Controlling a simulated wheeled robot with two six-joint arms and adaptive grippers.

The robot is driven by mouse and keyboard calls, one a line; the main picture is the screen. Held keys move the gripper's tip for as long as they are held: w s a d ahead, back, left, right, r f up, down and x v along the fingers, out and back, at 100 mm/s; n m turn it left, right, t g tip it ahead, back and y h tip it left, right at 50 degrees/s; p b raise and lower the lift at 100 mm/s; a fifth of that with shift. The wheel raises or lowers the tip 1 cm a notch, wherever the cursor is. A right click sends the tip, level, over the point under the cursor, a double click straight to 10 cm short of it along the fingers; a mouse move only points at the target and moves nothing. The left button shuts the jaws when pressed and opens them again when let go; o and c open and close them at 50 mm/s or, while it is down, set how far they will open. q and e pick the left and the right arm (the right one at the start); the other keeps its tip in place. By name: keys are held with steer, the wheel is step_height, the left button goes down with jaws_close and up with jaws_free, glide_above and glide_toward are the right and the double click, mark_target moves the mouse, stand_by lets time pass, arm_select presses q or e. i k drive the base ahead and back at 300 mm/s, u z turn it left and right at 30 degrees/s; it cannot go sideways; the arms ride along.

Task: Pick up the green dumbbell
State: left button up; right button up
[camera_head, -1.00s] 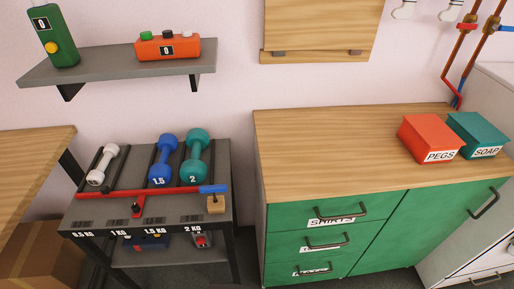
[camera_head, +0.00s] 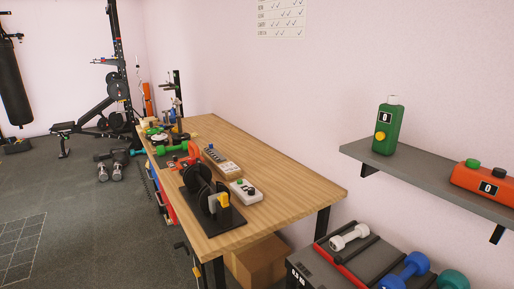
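A green object that looks like a dumbbell (camera_head: 172,150) lies on the wooden workbench (camera_head: 283,182), toward its far left part, beside a red tool (camera_head: 190,155); it is small and its exact shape is hard to tell. On the rack (camera_head: 347,268) at the lower right lie a white dumbbell (camera_head: 349,237), a blue dumbbell (camera_head: 405,272) and a teal dumbbell (camera_head: 453,280), the last two cut off by the bottom edge. Neither of my grippers is in view.
A black stand with discs (camera_head: 212,205) and a white control box (camera_head: 245,191) stand on the bench. A cardboard box (camera_head: 257,262) is underneath. Open grey floor (camera_head: 100,225) lies left of the bench.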

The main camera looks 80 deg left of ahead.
mark_target(162, 151)
steer(key=u, duration=0.9)
steer(key=k, duration=1.15)
steer(key=u, duration=1.85)
steer(key=i, duration=0.35)
steer(key=u, duration=0.65)
steer(key=i, duration=1.25)
steer(key=u, duration=0.25)
steer(key=i, duration=1.15)
steer(key=z, duration=0.85)
steer(key=i, duration=0.8)
steer(key=z, duration=0.9)
